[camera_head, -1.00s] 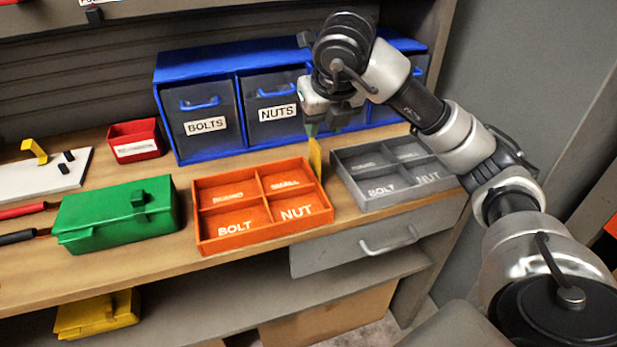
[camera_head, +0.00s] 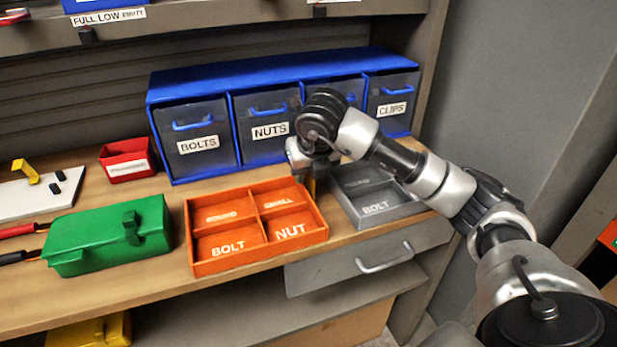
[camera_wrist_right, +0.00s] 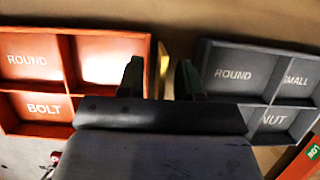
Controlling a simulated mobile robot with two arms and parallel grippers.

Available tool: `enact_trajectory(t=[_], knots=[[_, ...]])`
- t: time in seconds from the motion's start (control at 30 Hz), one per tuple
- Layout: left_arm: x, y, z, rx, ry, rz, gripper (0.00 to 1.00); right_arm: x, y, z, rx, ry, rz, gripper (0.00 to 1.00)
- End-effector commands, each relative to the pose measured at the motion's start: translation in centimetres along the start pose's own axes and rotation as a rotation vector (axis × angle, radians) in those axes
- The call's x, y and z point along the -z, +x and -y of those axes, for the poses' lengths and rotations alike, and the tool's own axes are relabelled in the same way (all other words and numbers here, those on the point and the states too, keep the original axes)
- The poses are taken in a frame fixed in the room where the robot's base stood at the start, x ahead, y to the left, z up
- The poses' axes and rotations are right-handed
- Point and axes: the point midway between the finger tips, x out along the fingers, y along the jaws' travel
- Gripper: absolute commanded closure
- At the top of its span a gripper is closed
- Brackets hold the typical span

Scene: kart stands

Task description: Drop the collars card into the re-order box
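A thin yellow card stands upright between the orange tray and the grey tray. It shows as a narrow strip in the right wrist view (camera_wrist_right: 164,63), and no writing on it can be read. My right gripper (camera_wrist_right: 160,78) is low between the two trays. Its fingers are apart, one on each side of the card, with gaps visible. In the head view my right wrist hides most of the gripper and card. A small red box (camera_head: 128,173) with a white label stands left of the blue drawers; its label is too small to read. My left gripper is not in view.
The orange tray (camera_head: 188,232) and grey tray (camera_head: 349,208) flank my gripper closely. Blue drawers (camera_head: 236,134) stand behind. A green toolbox (camera_head: 90,238) is on the left, and a white board (camera_head: 38,195) lies beyond it. Bare bench shows between toolbox and red box.

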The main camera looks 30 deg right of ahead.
Motion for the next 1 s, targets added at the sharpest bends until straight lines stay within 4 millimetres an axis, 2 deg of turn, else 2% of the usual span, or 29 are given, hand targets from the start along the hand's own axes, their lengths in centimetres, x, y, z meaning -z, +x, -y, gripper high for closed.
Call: enact_trajectory(t=[0.1, 0.33, 0.77, 0.87, 1.0], knots=[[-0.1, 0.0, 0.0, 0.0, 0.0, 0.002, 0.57, 0.0, 0.0, 0.0, 0.0, 0.0, 0.0, 0.66], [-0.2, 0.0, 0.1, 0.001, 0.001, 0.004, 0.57, 0.0, -0.1, 0.0, 0.0, 0.0, 0.0, 1.0], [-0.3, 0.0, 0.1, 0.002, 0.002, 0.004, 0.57, -0.2, -0.4, 0.0, -0.001, 0.0, 0.001, 1.0], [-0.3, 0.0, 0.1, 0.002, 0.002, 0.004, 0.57, -0.5, -1.1, 0.0, -0.002, 0.001, 0.002, 1.0], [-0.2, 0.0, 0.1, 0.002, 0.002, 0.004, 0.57, -1.4, -3.0, 0.0, -0.003, 0.002, 0.004, 1.0]])
